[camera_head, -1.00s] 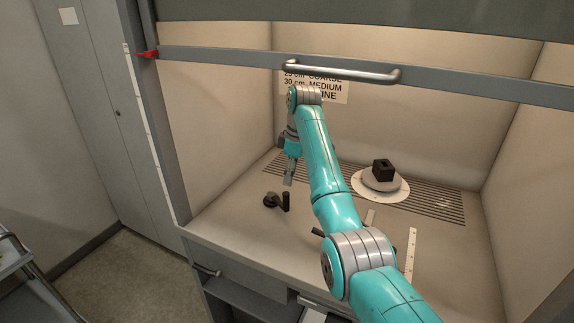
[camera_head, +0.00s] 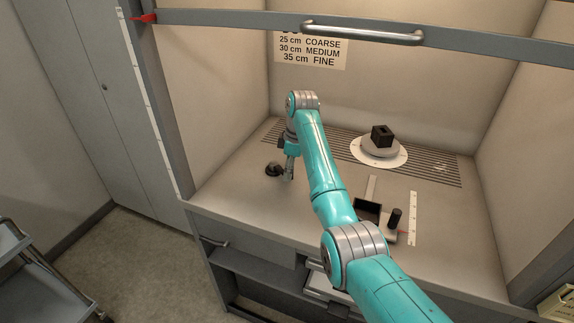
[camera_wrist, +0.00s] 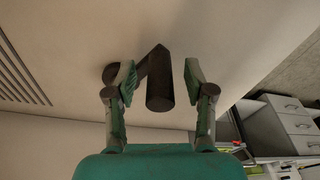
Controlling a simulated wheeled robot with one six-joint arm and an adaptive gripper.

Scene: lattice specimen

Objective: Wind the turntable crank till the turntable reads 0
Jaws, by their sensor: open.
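The black turntable crank (camera_head: 273,170) stands on the cabinet floor at the left. In the wrist view its upright dark handle (camera_wrist: 160,85) lies between my two fingers, with a visible gap on the right side. The left finger is close to the handle or overlaps it in the picture; contact cannot be told. My gripper (camera_head: 289,174) is open and low at the crank, hiding part of it. The turntable (camera_head: 370,158) is a pale round disc at the back right, carrying a black hollow block (camera_head: 381,132). Its reading is too small to make out.
A slotted grille (camera_head: 440,175) runs along the back. A white ruler strip (camera_head: 413,225), a dark tray (camera_head: 366,209) and a black knob (camera_head: 395,216) lie at the front right. The sash bar (camera_head: 240,22) with its handle crosses above my arm.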

